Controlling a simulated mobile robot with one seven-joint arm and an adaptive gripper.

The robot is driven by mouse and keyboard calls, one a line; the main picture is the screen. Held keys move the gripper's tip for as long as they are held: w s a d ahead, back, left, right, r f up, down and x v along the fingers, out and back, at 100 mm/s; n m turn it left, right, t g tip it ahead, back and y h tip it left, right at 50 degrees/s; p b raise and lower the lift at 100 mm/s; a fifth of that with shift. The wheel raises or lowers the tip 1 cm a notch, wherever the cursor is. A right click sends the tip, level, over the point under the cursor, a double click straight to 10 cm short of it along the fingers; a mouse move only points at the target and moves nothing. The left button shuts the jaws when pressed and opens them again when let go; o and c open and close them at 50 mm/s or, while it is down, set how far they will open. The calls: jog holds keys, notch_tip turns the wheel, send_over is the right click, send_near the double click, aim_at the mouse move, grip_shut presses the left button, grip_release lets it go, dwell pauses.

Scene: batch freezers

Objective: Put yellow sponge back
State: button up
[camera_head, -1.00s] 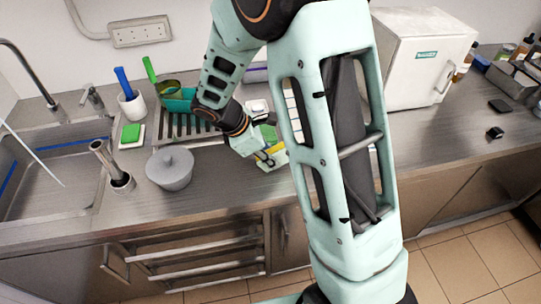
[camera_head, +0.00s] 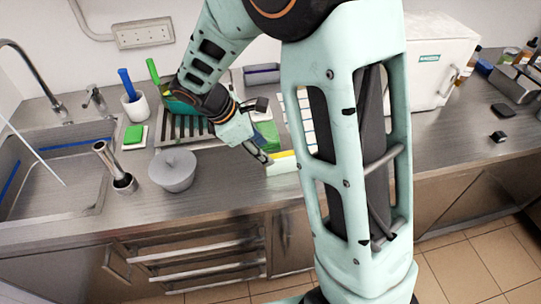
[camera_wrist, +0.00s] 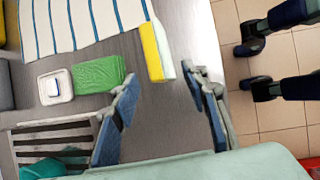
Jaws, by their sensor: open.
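The yellow sponge (camera_wrist: 153,52) is a narrow yellow block with a white side in the wrist view. It lies on the steel counter beside a blue-striped cloth (camera_wrist: 75,22). In the head view the sponge (camera_head: 283,159) is partly hidden behind my arm. My gripper (camera_wrist: 160,80) is open and empty, its two fingers spread wide, with the sponge just beyond the fingertips. In the head view my gripper (camera_head: 265,132) is just left of the sponge. A green sponge (camera_head: 133,133) rests on a white holder (camera_head: 127,146) by the sink.
A folded green cloth (camera_wrist: 98,74) and a small white dish (camera_wrist: 53,87) lie near my left finger in the wrist view. A slatted rack (camera_head: 184,126) stands behind my wrist. The counter's front edge is close.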

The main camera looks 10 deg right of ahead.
jog(key=v, duration=0.5)
jog(key=shift+a+r, duration=0.15)
jog(key=shift+r, duration=0.15)
